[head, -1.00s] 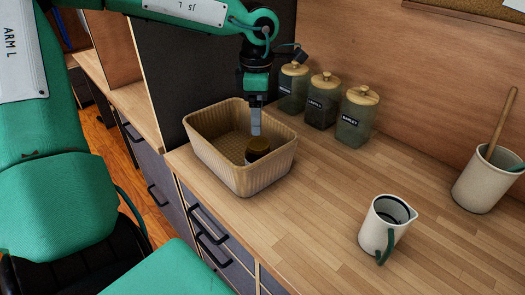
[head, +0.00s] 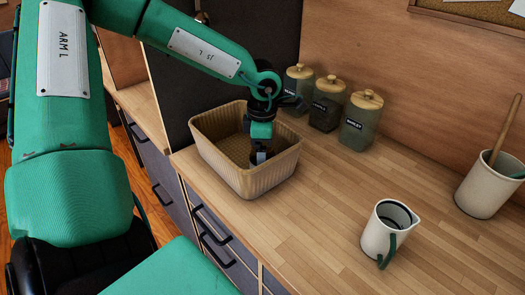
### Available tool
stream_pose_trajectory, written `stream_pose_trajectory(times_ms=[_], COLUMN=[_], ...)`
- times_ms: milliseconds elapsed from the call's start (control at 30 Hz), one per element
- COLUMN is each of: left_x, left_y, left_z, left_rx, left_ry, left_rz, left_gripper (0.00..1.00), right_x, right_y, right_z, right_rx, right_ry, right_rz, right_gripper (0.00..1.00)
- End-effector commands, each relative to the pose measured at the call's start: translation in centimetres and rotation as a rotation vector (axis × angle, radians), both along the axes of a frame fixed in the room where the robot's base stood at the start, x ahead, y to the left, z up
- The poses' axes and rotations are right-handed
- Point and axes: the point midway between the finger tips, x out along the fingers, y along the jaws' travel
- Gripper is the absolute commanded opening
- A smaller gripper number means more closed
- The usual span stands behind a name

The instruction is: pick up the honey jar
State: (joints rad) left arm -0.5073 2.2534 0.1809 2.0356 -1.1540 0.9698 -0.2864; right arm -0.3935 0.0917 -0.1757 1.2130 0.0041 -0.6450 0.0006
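A wicker-like tan basket (head: 222,160) stands on the wooden counter near its left end. A small dark jar (head: 253,160), which I take to be the honey jar, is inside the basket near its right side; my gripper hides most of it, including its lid. My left gripper (head: 261,157) reaches down into the basket from above, right at the jar. Its fingers are low over or around the jar; I cannot tell whether they are closed on it. My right gripper is not in view.
Several labelled glass canisters with wooden lids (head: 361,120) stand behind the basket to the right. A white pitcher with a green handle (head: 386,232) and a utensil crock (head: 484,187) stand farther right. The middle counter is clear. A dark panel (head: 240,60) rises behind the basket.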

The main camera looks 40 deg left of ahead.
Motion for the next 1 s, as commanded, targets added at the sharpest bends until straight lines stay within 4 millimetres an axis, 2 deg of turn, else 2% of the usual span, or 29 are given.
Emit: stream_pose_trajectory(times_ms=[67, 100, 400, 767, 867, 1000], left_x=[0.0, 0.0, 0.0, 0.1, 0.1, 0.1], left_y=[0.0, 0.0, 0.0, 0.0, 0.0, 0.0], left_z=[0.0, 0.0, 0.0, 0.6, 1.3, 3.2], left_rx=[0.0, 0.0, 0.0, 0.0, 0.0, 0.0], left_ry=[0.0, 0.0, 0.0, -0.003, -0.004, -0.006], left_rz=[0.0, 0.0, 0.0, 0.001, 0.001, 0.002], left_gripper=[0.84, 0.8, 0.23, 0.22, 0.22, 0.22], right_x=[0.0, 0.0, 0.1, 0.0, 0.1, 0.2], right_y=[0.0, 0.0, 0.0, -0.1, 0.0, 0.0], right_z=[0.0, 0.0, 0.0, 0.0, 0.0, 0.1], right_rx=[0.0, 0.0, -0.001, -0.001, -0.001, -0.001], right_ry=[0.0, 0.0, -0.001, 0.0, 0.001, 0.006], right_rz=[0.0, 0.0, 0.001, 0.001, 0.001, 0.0], right_gripper=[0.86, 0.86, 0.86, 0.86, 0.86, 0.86])
